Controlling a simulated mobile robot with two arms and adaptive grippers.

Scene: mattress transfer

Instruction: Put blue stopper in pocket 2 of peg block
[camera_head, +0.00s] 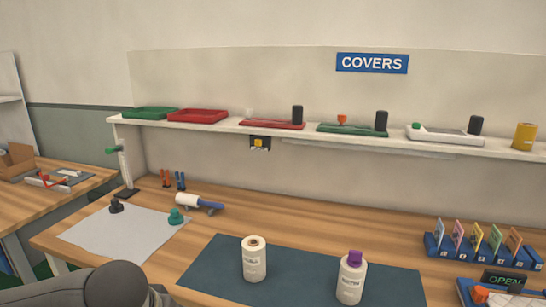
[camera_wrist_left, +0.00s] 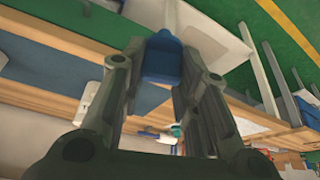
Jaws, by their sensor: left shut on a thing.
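In the left wrist view my left gripper (camera_wrist_left: 158,84) is shut on the blue stopper (camera_wrist_left: 162,56), which sits between the two fingertips. The stopper is dark blue, and its lower part is partly hidden by the fingers. In the head view neither the stopper nor a gripper shows. I cannot make out a peg block with pockets in either view. My right gripper is in neither view.
A white bottle (camera_head: 254,260) and a purple-capped bottle (camera_head: 350,278) stand on a dark blue mat (camera_head: 213,268). A grey sheet (camera_head: 122,238) lies at left. A blue card rack (camera_head: 470,252) stands at right. A shelf (camera_head: 220,124) with trays runs along the wall.

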